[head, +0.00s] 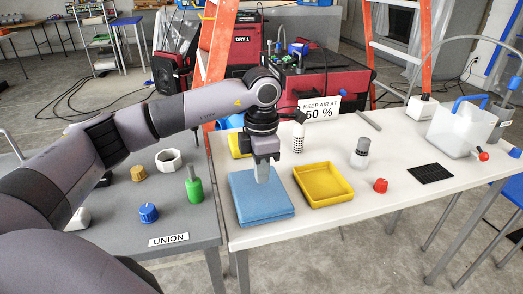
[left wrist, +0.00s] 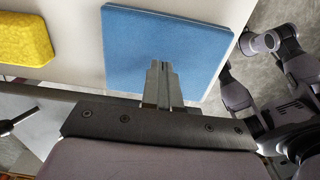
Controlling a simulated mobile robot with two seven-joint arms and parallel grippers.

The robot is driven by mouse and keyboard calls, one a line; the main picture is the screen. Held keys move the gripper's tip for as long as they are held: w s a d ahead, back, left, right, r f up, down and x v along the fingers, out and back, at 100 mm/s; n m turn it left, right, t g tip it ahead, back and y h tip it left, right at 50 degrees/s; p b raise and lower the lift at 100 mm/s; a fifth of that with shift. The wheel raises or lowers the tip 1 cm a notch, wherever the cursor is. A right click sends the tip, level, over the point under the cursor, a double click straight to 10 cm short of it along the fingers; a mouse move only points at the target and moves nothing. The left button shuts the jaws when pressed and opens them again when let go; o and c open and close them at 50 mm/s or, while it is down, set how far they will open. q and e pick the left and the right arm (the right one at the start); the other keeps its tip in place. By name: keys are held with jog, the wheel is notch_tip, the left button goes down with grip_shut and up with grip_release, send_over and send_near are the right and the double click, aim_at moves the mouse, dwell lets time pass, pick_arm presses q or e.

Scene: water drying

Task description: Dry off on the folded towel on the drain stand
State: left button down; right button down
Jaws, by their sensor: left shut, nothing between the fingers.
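A folded blue towel (head: 262,200) lies flat at the left end of the white table. It also shows in the left wrist view (left wrist: 190,40). My left gripper (head: 262,175) points straight down at the towel, near its upper middle. In the left wrist view its fingers (left wrist: 161,68) are together with nothing between them, and the tips overlap the towel in the picture; I cannot tell if they touch it. I cannot pick out a drain stand under the towel. My right gripper does not show in the head view.
A yellow tray (head: 323,196) stands right of the towel, with a white bottle (head: 298,136) behind it. A grey-capped bottle (head: 360,152), a red cap (head: 380,185) and a black mat (head: 431,173) lie further right. A grey table (head: 188,233) with a green bottle (head: 194,188) adjoins at left.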

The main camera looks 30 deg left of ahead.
pick_arm(q)
jog(key=shift+f, duration=0.9)
